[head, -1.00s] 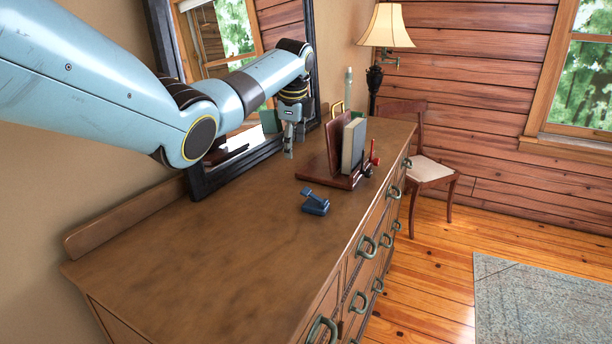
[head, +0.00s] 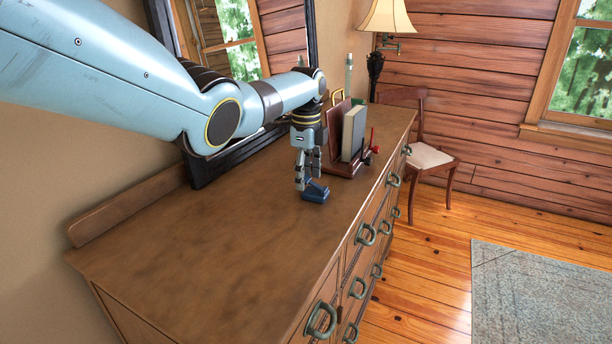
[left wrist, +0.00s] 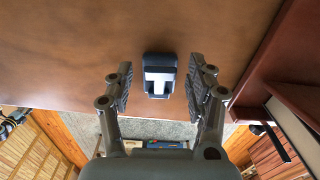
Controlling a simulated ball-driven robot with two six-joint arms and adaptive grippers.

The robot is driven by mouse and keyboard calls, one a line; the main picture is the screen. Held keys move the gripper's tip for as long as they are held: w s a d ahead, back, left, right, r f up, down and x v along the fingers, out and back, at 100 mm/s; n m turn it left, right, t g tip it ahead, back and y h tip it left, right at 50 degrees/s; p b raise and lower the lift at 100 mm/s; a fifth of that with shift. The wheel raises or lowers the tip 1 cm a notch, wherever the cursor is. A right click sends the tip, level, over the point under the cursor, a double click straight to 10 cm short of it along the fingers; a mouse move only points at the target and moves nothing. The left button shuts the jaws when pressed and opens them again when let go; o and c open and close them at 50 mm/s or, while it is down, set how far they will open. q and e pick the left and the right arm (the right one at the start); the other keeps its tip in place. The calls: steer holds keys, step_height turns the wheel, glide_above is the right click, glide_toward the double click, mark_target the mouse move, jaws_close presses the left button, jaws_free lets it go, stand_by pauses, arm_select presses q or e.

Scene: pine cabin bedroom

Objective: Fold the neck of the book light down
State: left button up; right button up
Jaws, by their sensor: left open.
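The small dark blue book light (head: 316,193) sits on the wooden dresser top (head: 215,232), near its front edge. My left gripper (head: 304,183) is pointed down beside and just above it, and its fingers hide the light's neck in the head view. In the left wrist view the book light (left wrist: 160,72) lies between the two open fingers (left wrist: 160,88), ahead of them, with a pale grey part facing the camera. No contact between fingers and light can be made out. My right gripper is in neither view.
A dark red book stand (head: 346,165) with a grey book (head: 353,133) stands just behind the light, close to my left gripper. A framed mirror (head: 235,150) leans at the wall. The near left part of the dresser top is clear.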

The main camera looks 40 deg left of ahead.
arm_select(q)
jaws_close()
steer(key=shift+a+f+t+h+b, duration=0.25)
steer(key=shift+f+t+h+b, duration=0.1)
steer(key=shift+h, duration=0.25)
jaws_free()
steer(key=shift+r, duration=0.1)
step_height(320, 180, up, 12)
steer(key=a, duration=0.1)
steer(key=shift+s+a, duration=0.15)
steer(key=shift+s, duration=0.2)
steer(key=shift+f, duration=0.2)
